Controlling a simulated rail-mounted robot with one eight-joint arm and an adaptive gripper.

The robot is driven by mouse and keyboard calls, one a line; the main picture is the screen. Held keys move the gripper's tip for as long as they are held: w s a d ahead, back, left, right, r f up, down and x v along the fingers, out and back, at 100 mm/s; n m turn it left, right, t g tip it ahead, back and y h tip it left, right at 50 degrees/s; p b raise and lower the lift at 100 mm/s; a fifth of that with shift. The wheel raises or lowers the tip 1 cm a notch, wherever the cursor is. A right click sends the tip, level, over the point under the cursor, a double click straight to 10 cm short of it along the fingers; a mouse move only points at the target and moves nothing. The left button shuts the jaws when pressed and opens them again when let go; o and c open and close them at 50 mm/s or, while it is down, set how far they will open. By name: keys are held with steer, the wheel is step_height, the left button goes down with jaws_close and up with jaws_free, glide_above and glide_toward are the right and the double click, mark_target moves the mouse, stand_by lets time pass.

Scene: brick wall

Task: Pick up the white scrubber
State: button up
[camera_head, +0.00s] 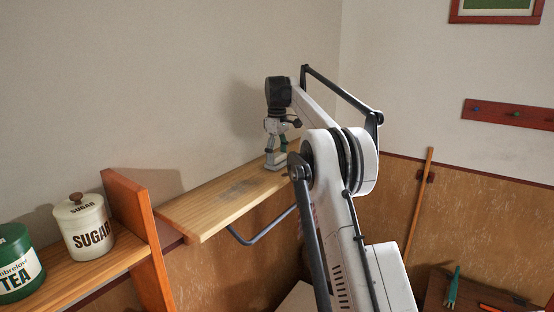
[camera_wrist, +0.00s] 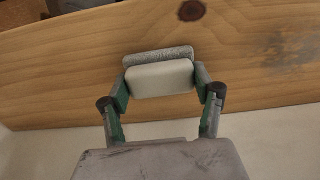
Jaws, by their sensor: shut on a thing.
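The white scrubber (camera_wrist: 160,78) shows in the wrist view as a white block with a grey layer along its far side. My gripper (camera_wrist: 160,84) is shut on it, with one green-and-grey finger at each end. In the head view my gripper (camera_head: 276,158) points down at the far part of the wooden shelf (camera_head: 205,205). The scrubber there is small and partly hidden by the fingers and my arm. I cannot tell whether it touches the shelf or is just above it.
A sugar canister (camera_head: 82,226) and a green tea tin (camera_head: 15,262) stand on a lower shelf at left, beside an orange upright board (camera_head: 138,235). The near part of the wooden shelf is bare. A wall is close behind it. A wooden stick (camera_head: 418,205) leans at right.

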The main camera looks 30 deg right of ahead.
mark_target(277, 154)
steer(key=shift+r+p, duration=1.6)
steer(key=shift+r, duration=3.35)
steer(key=o, duration=0.4)
steer(key=shift+c, duration=1.2)
steer(key=shift+r, duration=0.1)
